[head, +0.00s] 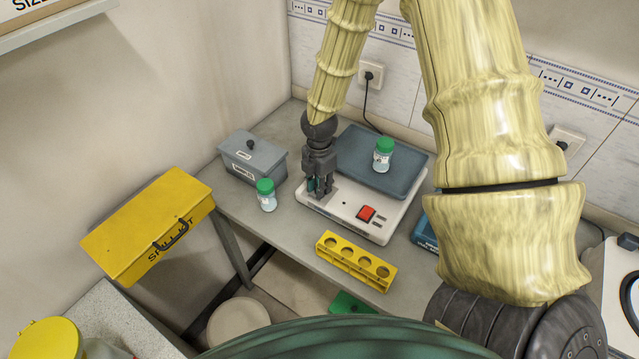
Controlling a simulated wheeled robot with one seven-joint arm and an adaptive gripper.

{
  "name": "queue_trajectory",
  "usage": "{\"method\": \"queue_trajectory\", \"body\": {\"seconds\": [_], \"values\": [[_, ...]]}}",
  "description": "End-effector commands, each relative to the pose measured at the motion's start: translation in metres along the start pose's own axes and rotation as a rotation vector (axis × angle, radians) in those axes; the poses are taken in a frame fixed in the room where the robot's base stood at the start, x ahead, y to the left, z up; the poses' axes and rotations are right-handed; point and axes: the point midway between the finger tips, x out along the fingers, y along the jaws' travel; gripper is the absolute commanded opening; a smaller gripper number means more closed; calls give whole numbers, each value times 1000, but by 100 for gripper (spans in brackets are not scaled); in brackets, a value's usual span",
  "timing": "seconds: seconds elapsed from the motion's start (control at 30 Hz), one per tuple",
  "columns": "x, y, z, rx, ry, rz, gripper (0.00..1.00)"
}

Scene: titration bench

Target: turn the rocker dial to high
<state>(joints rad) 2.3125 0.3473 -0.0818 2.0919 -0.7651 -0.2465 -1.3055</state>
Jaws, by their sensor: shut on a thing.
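The rocker (372,226) is a white machine on the grey bench, with a dark grey tray (353,158) on top and a red switch (366,213) on its front panel. My gripper (318,188) points down over the left end of the front panel. It is shut on the dial, of which only a teal-dark bit (311,184) shows between the fingers. The dial's pointer and any markings around it are hidden or too small to read. A green-capped bottle (383,155) stands on the rocker's tray.
Another green-capped bottle (266,195) and a grey lidded box (252,158) stand left of the rocker. A yellow rack with holes (354,262) lies at the bench's front edge. A yellow spill kit box (147,226) is at the left. A blue item (425,236) sits right of the rocker.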

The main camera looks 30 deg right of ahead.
Motion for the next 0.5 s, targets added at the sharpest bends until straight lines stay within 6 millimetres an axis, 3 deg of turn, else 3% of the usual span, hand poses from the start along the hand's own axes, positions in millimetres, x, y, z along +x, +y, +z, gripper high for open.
{"method": "queue_trajectory", "body": {"seconds": [0.5], "values": [[-1,1,1,424,-1,2,0]]}}
